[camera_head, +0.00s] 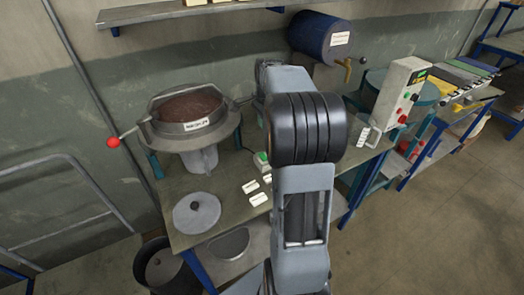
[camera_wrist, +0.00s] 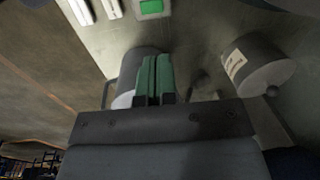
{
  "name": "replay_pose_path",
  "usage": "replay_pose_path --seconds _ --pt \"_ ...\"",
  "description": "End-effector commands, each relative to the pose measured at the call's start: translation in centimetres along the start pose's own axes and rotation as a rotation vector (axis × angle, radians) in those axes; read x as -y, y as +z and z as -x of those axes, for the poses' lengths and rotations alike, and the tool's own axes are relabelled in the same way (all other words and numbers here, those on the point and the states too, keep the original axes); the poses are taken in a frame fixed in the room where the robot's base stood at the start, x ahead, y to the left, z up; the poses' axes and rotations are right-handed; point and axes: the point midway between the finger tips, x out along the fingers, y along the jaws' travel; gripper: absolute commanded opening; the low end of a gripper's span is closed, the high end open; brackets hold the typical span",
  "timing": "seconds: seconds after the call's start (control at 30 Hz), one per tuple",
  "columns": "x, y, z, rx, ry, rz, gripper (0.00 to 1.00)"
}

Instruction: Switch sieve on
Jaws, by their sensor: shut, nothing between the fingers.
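A round pan (camera_head: 188,108) filled with brown grains, which looks like the sieve, stands at the left of the bench with a label on its front. A small pale switch box with a green button (camera_head: 262,158) sits on the bench to its right. The green button also shows at the top edge of the wrist view (camera_wrist: 151,6). My gripper (camera_wrist: 154,78) has green fingers pressed together, empty, and apart from the button in that picture. In the head view my arm hides the gripper.
A red-knobbed lever (camera_head: 113,142) sticks out left of the pan. A grey lid (camera_head: 196,213) and white cards (camera_head: 258,198) lie on the bench. A control box (camera_head: 401,92) with red buttons stands right of my arm. In the wrist view, a labelled grey cylinder (camera_wrist: 257,65) is right of the fingers.

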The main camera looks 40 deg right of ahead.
Motion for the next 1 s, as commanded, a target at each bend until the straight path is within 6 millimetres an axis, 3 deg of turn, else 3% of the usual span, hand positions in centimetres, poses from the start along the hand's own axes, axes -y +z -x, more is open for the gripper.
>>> replay_pose_path --seconds 0.57,0.77,1.0 --pt "-0.1 0.1 -0.3 0.002 0.005 -0.052 0.00" --pt "-0.1 0.1 -2.5 0.003 0.007 -0.051 0.00" --pt "-0.2 0.2 -7.1 0.004 0.009 -0.051 0.00"
